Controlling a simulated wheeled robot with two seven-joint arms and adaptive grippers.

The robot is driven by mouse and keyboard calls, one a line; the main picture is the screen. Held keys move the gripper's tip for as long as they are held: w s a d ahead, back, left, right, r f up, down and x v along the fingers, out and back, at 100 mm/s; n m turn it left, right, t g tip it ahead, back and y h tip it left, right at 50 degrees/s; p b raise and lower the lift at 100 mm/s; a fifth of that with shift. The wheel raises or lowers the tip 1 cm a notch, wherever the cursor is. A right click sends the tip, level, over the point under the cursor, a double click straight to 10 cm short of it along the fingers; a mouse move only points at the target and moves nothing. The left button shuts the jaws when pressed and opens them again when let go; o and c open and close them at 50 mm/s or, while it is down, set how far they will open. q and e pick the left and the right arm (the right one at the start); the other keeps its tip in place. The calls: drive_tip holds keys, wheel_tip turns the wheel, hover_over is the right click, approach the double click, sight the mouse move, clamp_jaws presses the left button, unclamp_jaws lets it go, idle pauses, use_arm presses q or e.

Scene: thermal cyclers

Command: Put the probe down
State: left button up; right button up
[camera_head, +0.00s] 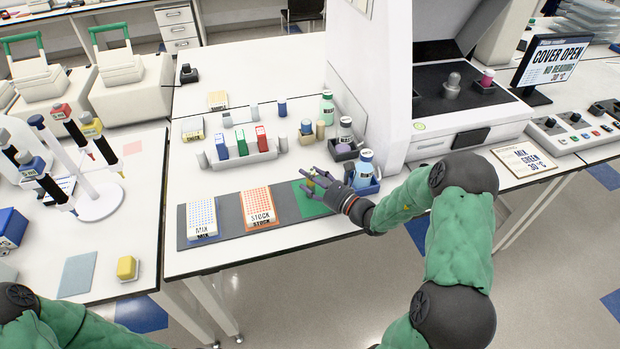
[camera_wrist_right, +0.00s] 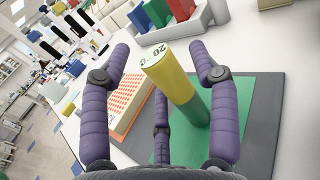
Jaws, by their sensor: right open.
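The probe is a short cylinder with a yellow upper part (camera_wrist_right: 172,78), a dark-marked pale top face and a darker greenish lower part. In the wrist view it stands on the green pad (camera_wrist_right: 258,125), between my right gripper's (camera_wrist_right: 160,52) spread purple fingers, with gaps beside it. In the head view only a bit of yellow (camera_head: 311,179) shows among the fingers of the right gripper (camera_head: 316,183), over the green pad (camera_head: 313,207). The right gripper is open. My left gripper is out of view; only part of the left arm shows at the lower left.
On the dark mat (camera_head: 226,222), left of the green pad, are the orange STOCK block (camera_head: 260,206) and blue-dotted MIX block (camera_head: 201,217). A blue-capped bottle (camera_head: 364,170) stands close right of the gripper. A rack of coloured blocks (camera_head: 243,153) stands behind.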

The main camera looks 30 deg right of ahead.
drive_tip(key=p+v, duration=0.1)
drive_tip(key=v, duration=1)
drive_tip(key=shift+s+d, duration=0.1)
drive_tip(key=shift+s, duration=0.3)
